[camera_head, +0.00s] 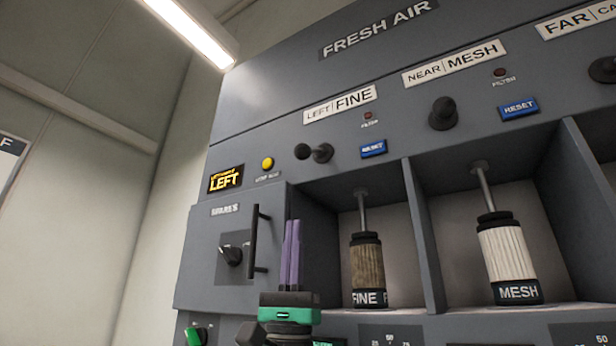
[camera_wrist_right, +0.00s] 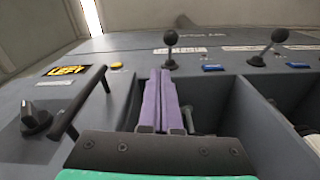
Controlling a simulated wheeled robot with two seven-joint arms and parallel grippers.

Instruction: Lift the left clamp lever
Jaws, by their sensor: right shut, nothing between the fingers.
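The left clamp lever (camera_head: 314,152), a short black lever with a ball knob, is on the grey panel below the LEFT FINE label. In the right wrist view this lever (camera_wrist_right: 170,50) stands just beyond the fingertips. My right gripper (camera_head: 293,224) has purple fingers pressed together and empty, pointing up. It is below the lever in the head view, in front of the edge between the spares door and the left filter bay. In the wrist view the fingertips (camera_wrist_right: 160,74) appear apart from the lever. My left gripper is out of view.
The spares door (camera_head: 228,270) has a vertical bar handle (camera_head: 257,240) close left of my fingers. A brown FINE filter (camera_head: 367,270) hangs in the left bay, a white MESH filter (camera_head: 507,255) in the adjacent bay. A blue reset button (camera_head: 373,149) is right of the lever.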

